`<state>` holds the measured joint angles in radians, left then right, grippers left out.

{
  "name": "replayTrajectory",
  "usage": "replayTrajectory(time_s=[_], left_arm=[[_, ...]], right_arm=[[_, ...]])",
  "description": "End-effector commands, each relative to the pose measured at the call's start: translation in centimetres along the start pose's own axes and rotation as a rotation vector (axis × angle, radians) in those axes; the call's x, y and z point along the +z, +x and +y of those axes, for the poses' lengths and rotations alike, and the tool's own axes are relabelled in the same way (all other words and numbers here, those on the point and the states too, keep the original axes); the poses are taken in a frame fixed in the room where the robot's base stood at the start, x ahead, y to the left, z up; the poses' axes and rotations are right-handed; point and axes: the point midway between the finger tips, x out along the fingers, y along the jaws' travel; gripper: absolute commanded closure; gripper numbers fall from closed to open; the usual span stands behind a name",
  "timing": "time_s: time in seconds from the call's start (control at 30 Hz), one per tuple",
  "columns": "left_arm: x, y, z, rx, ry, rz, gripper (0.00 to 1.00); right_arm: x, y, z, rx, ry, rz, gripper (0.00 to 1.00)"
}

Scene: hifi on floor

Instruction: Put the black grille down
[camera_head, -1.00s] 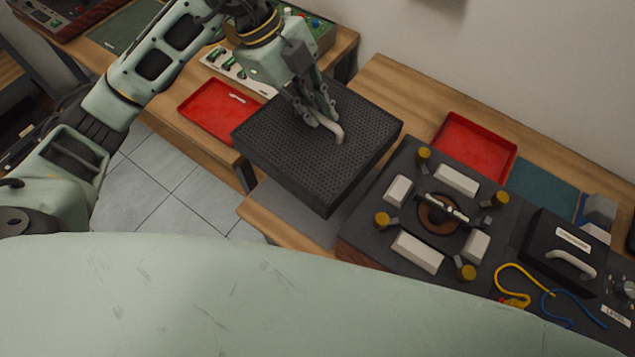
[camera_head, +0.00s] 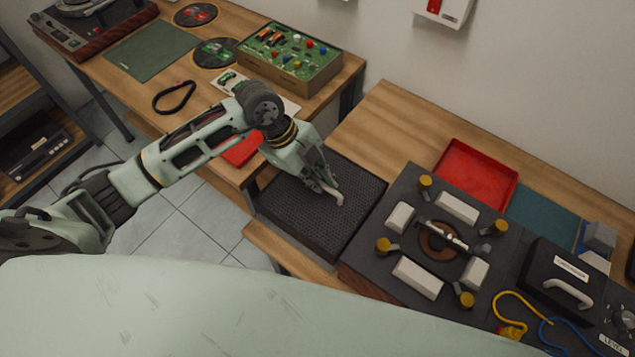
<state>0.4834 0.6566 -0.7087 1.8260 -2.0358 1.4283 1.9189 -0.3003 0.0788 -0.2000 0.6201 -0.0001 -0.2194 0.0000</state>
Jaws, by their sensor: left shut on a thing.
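The black grille (camera_head: 349,225) is a dark, square, perforated panel with a pale handle (camera_head: 331,195) in its middle. It is at the centre of the head view, over the left end of the right-hand wooden bench, just left of the hi-fi unit. My left gripper (camera_head: 323,187) is shut on the grille's handle. I cannot tell whether the grille's underside touches the bench. My right gripper is not in view.
The open hi-fi unit (camera_head: 375,253), with pale blocks and yellow knobs, stands close to the grille's right. A red tray (camera_head: 477,174) lies behind it. A black box with a handle (camera_head: 562,252) is at right. The left bench holds a green circuit board (camera_head: 290,52).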

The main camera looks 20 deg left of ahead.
Motion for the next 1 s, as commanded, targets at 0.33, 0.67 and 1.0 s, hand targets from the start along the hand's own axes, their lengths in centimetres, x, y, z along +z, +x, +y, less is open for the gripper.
replayTrajectory(time_s=[0.33,0.67,1.0], left_arm=[[1.0,2.5,0.5,-0.001,0.001,0.0,1.0],[1.0,2.5,0.5,0.001,0.0,0.0,0.71],[1.0,1.7,0.5,-0.002,0.001,0.001,0.71]], right_arm=[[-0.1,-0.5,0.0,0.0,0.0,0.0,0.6],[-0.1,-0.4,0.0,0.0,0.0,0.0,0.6],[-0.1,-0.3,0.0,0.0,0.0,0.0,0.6]])
